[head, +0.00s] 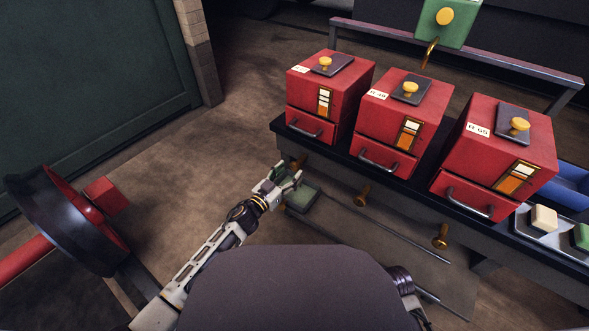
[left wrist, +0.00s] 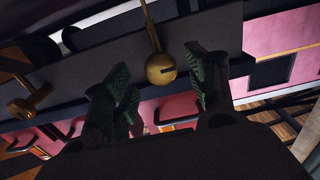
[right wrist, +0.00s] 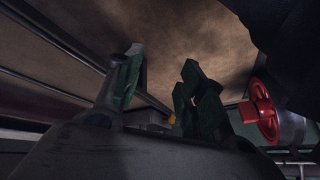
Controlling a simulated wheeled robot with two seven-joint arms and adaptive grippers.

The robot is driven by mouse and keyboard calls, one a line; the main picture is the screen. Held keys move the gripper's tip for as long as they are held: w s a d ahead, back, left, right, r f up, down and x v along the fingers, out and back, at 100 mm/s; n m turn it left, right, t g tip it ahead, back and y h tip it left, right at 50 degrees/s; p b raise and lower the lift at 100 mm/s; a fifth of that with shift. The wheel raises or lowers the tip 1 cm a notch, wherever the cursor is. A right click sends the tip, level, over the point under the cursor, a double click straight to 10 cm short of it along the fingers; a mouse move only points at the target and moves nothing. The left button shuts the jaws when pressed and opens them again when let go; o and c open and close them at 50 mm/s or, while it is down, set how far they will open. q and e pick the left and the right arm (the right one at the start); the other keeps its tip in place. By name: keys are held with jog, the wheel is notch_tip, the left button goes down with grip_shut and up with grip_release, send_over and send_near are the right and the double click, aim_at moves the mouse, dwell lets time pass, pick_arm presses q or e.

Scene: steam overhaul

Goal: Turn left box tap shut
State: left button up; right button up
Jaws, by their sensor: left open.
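Three red boxes stand in a row on a dark bench, and a brass tap sits below each. The left box (head: 330,90) has its tap (head: 300,161) partly hidden behind my left gripper (head: 287,181). In the left wrist view this tap's round brass end (left wrist: 160,69) lies between the green-padded fingers of my left gripper (left wrist: 165,85). The fingers are apart, and I cannot tell whether either touches the brass. The middle tap (head: 362,194) and the right tap (head: 440,237) stand clear. My right gripper (right wrist: 160,75) is open and empty.
The bench edge (head: 395,187) runs above the taps. A black and red wheel (head: 70,220) is at the left. A red handwheel (right wrist: 260,107) shows in the right wrist view.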

aim_at(293, 169)
pick_arm(q)
jog(key=shift+b+x, duration=0.3)
jog(key=shift+x, duration=1.65)
pick_arm(e)
jog(key=shift+s+a+f, duration=0.1)
jog(key=shift+a+f, duration=0.05)
jog(key=shift+f, duration=0.6)
jog(key=shift+s+a+f, duration=0.1)
jog(key=shift+a+f, duration=0.05)
jog(key=shift+f, duration=0.55)
jog(key=shift+w+r, duration=0.1)
pick_arm(q)
jog(key=c, duration=1)
pick_arm(e)
jog(key=shift+w+r+t, duration=0.15)
jog(key=shift+w+t, duration=0.1)
jog(key=shift+t, duration=0.05)
